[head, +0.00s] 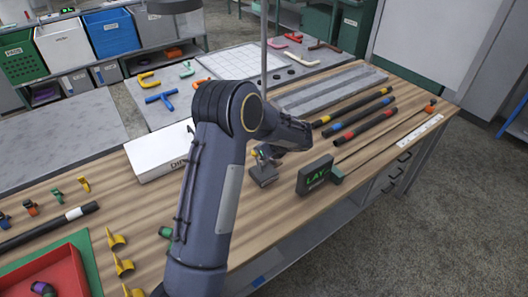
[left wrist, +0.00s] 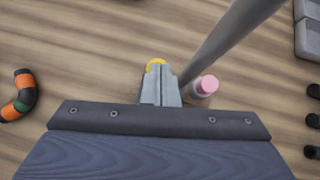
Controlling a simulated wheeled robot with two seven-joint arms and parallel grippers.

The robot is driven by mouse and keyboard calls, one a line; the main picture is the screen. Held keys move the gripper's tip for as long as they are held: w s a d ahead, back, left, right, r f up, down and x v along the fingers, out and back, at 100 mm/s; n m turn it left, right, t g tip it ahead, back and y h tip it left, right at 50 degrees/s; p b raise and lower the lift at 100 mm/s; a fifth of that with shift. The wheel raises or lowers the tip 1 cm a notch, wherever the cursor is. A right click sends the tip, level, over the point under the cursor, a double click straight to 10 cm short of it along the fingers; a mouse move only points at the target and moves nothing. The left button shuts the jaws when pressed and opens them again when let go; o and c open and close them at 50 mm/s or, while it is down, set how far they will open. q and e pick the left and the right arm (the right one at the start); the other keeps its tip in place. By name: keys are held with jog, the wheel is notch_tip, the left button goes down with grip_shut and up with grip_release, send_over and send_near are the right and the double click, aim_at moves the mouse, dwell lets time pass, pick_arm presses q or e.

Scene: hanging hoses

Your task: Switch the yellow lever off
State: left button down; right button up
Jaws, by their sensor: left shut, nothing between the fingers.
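A small yellow part (left wrist: 156,63), which may be the yellow lever, shows just beyond my left fingertips in the left wrist view. The fingers cover most of it. My left gripper (left wrist: 158,70) is shut and empty, with its tips right at the yellow part; I cannot tell whether they touch. A pink-topped cylinder (left wrist: 207,84) stands to the right of the fingers. My right gripper is in neither view.
A grey pole (left wrist: 228,42) rises close to the right of the fingers. An orange-black curved hose (left wrist: 20,97) lies to the left.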

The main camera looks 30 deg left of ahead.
pick_arm(q)
jog(key=shift+a, duration=0.3)
dwell(0.4)
jog(key=d+r, duration=0.5)
jog(key=r, duration=0.7)
jog(key=shift+d, duration=0.25)
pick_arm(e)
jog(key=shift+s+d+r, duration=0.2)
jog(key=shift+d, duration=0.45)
